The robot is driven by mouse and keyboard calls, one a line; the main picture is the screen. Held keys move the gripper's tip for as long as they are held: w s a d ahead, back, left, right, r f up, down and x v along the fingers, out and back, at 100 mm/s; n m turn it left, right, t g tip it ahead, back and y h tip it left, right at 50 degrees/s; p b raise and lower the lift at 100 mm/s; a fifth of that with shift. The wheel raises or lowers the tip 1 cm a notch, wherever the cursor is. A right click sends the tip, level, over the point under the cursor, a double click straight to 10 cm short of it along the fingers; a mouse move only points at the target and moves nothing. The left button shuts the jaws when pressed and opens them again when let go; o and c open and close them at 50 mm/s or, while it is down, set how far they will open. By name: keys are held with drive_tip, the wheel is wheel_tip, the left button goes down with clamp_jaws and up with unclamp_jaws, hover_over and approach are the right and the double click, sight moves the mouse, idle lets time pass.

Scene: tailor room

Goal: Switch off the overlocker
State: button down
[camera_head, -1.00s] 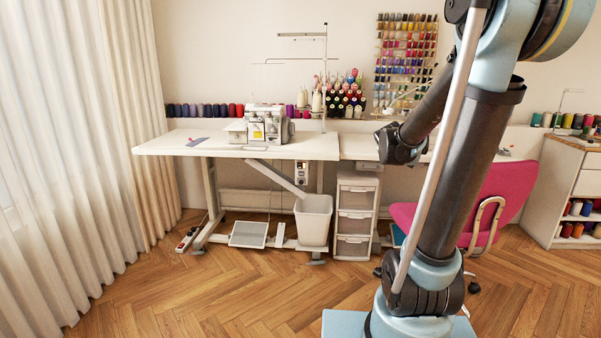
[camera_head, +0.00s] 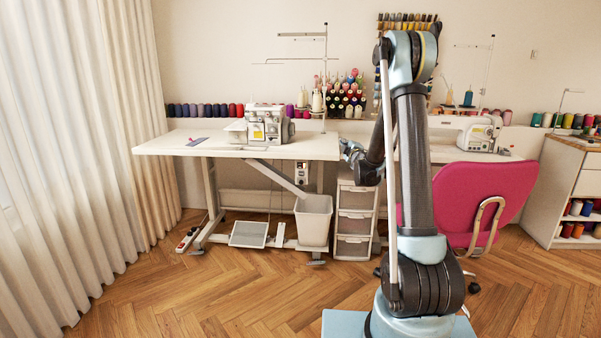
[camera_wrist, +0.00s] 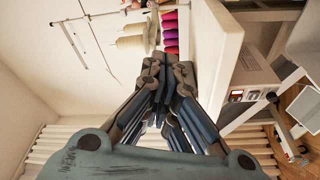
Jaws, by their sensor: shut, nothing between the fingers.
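The overlocker (camera_head: 263,124) is a white machine on the white table (camera_head: 180,150) at the left, below a thread stand. A small pale control box (camera_head: 301,173) hangs under the tabletop. A pale box with dark fittings under the tabletop also shows in the wrist view (camera_wrist: 252,76); it looks like the same one. My gripper (camera_head: 345,147) is just off the table's right end, around tabletop height. In the wrist view my gripper (camera_wrist: 156,66) is shut and empty, apart from the tabletop edge. The overlocker is not clearly visible in the wrist view.
A drawer unit (camera_head: 355,217) and a white bin (camera_head: 313,220) stand below the table. A pink chair (camera_head: 484,200) stands at the right, before a second sewing machine (camera_head: 480,133). A power strip (camera_head: 188,238) and a pedal (camera_head: 248,234) lie on the floor. The floor in front is clear.

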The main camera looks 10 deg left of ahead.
drive_tip(key=a+f+n+g+y, duration=0.4)
drive_tip(key=a+f+n+y, duration=0.4)
drive_tip(key=a+f+n, duration=0.3)
drive_tip(key=a+f, duration=0.4)
drive_tip(key=f, duration=0.4)
drive_tip(key=shift+g+y, duration=0.4)
drive_tip(key=shift+w+a, duration=0.1)
drive_tip(key=shift+w, duration=0.05)
